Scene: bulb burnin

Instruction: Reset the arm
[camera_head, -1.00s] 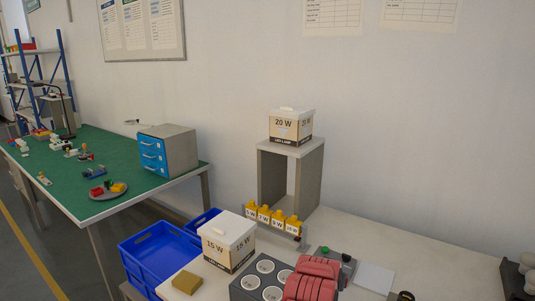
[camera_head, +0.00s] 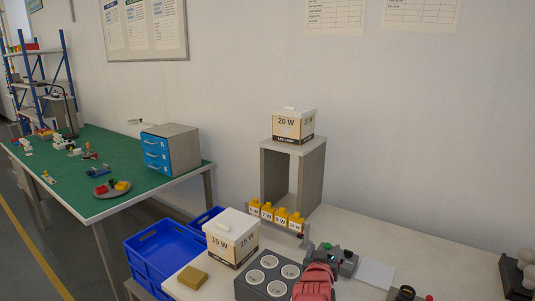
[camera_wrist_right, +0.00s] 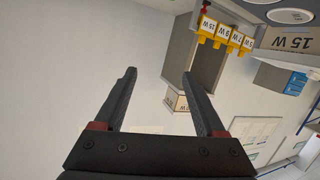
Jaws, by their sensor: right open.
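My right gripper (camera_wrist_right: 159,78) shows in the right wrist view with its two black fingers apart and nothing between them. That view is turned over, so the table's things hang from the top. In the head view, a red part (camera_head: 315,284) at the bottom edge appears to be my right arm. It is beside the grey block with round sockets (camera_head: 268,277) and covers some of the table. I cannot make out the fingertips there. My left gripper is not in view.
A 15 W box (camera_head: 231,238) stands near blue crates (camera_head: 160,249). A 20 W box (camera_head: 293,125) sits on a grey stand (camera_head: 312,178), with yellow labelled holders (camera_head: 274,214) in front. A grey device (camera_head: 338,259) is beside a pale pad (camera_head: 376,274).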

